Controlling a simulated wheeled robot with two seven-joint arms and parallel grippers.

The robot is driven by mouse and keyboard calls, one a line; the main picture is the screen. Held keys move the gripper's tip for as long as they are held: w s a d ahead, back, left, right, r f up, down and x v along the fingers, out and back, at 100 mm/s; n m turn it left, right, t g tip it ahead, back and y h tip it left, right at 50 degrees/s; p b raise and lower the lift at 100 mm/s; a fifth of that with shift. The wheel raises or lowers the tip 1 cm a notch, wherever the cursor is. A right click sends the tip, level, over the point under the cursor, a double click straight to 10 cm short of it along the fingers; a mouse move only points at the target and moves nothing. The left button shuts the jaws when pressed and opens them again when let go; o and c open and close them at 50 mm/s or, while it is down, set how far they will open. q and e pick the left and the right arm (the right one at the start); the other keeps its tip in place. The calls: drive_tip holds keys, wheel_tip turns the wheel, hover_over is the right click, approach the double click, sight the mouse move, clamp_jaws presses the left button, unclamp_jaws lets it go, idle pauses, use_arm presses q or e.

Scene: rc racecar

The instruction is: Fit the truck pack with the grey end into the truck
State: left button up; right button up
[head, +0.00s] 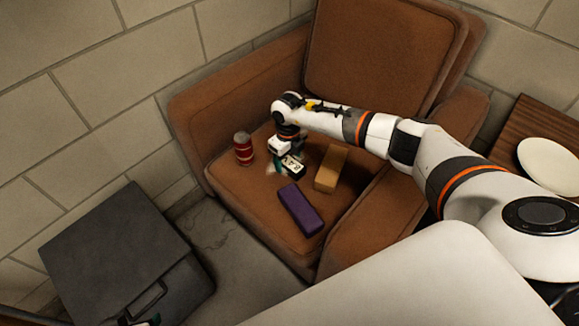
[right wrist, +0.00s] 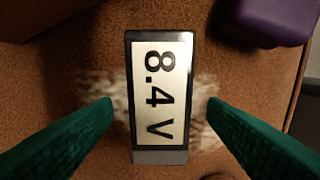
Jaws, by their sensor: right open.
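The truck pack (right wrist: 160,85) is a dark block with a white "8.4 V" label and a grey end (right wrist: 160,157). It lies on the armchair seat, label up; in the head view the pack (head: 293,166) is partly hidden by my right gripper (head: 281,164). In the right wrist view the open green fingers of that gripper (right wrist: 160,103) stand on either side of the pack, with a gap on both sides. A small dark and teal bit at the head view's bottom left edge looks like my left gripper (head: 150,320). I cannot make out the truck.
A dark grey case (head: 115,240) is on the left. A wooden table (head: 525,122) with a white plate (head: 550,158) is on the right.

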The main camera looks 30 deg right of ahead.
drive_tip(key=shift+f, duration=0.15)
drive_tip(key=shift+c, duration=0.6)
drive_tip(key=c, duration=1.1)
